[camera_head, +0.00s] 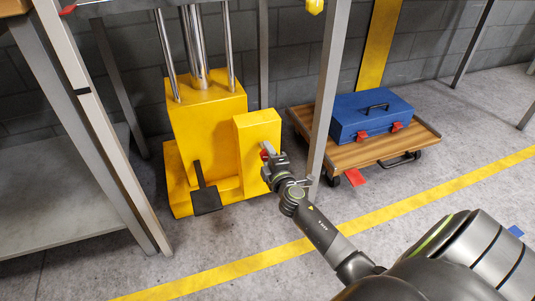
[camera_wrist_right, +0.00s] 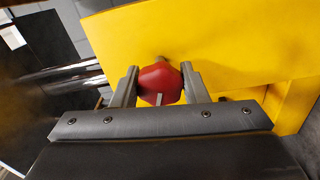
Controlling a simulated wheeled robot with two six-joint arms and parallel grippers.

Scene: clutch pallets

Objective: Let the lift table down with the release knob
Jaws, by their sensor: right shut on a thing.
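The yellow lift table base (camera_head: 205,122) stands against the grey wall, with several upright chrome rods rising from it. A yellow box (camera_head: 258,135) on its right side carries the red release knob (camera_head: 264,154), mostly hidden by my gripper. In the right wrist view the knob (camera_wrist_right: 160,82) is a faceted red piece between my two fingers. My right gripper (camera_head: 269,157) is shut on it, and the fingers (camera_wrist_right: 158,86) touch its two sides. A black foot pedal (camera_head: 206,199) sticks out at the base's front. My left gripper is not in view.
A grey post (camera_head: 328,90) stands just right of my right gripper. Beyond it, a wooden dolly (camera_head: 370,152) carries a blue toolbox (camera_head: 371,115) with red latches. A metal-legged shelf (camera_head: 70,190) stands at the left. Open floor with a yellow line (camera_head: 215,281) lies in front.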

